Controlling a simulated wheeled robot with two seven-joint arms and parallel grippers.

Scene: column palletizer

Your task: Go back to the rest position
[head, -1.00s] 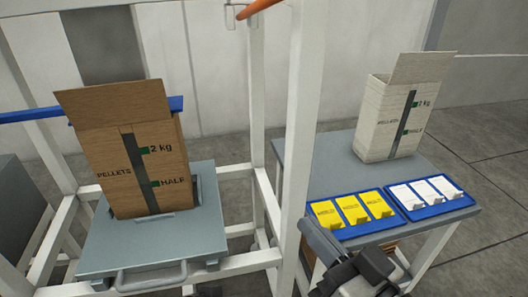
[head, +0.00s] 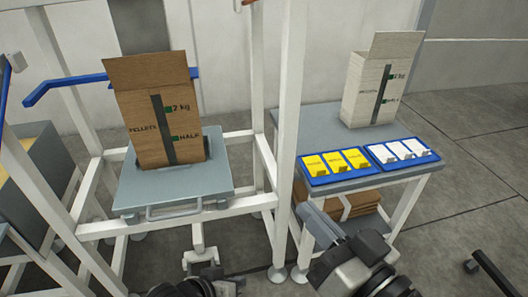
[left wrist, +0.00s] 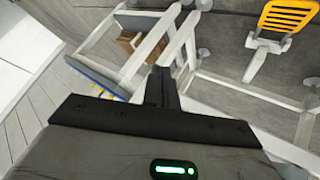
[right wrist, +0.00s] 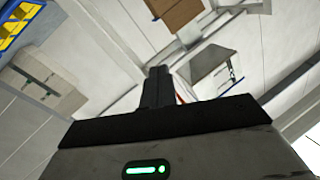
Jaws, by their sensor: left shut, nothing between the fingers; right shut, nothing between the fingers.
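My left gripper (left wrist: 162,85) is shut and empty in the left wrist view, with its fingers together over open floor. In the head view only dark parts of the left arm show at the bottom edge, left of centre. My right gripper (right wrist: 157,85) is shut and empty in the right wrist view. In the head view the right gripper (head: 318,225) is near the front left of the grey side table (head: 302,183), apart from the cartons. Its fingertips are not clear there.
A brown open carton (head: 158,120) stands on a grey plate (head: 172,190) inside a white frame (head: 288,120). A white open carton (head: 378,85) stands on the side table behind blue trays (head: 330,178) of yellow and white cards. Flat brown cardboard (head: 350,203) lies below.

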